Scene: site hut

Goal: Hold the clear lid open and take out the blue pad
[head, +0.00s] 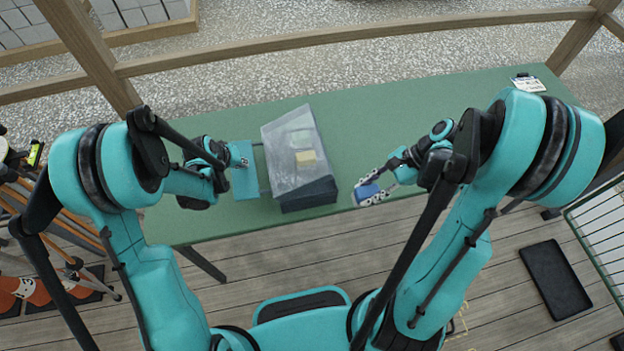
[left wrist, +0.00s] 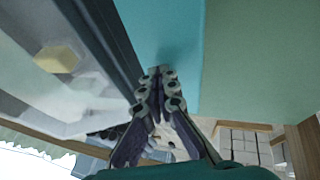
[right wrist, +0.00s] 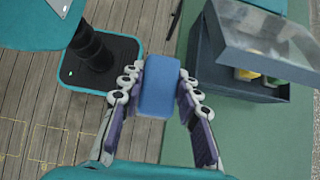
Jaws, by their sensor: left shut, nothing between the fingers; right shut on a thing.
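The dark box (head: 308,197) stands on the green table, with its clear lid (head: 283,138) raised and tilted. My left gripper (left wrist: 158,82) is shut and empty at the box's left side, over a flat teal panel (head: 243,172) beside the box. I cannot tell whether its fingertips touch the panel. My right gripper (head: 370,194) is shut on the blue pad (right wrist: 159,86), outside the box to its right. The pad also shows in the head view (head: 365,192). In the right wrist view the box (right wrist: 235,80) and raised lid (right wrist: 268,38) are on the right.
A yellow block (right wrist: 247,73) lies inside the box; it shows through the lid in the head view (head: 305,157). The green table (head: 400,110) is clear to the right, except for a white card or clipboard (head: 528,83) at the far corner. A black tray (head: 555,280) lies on the floor.

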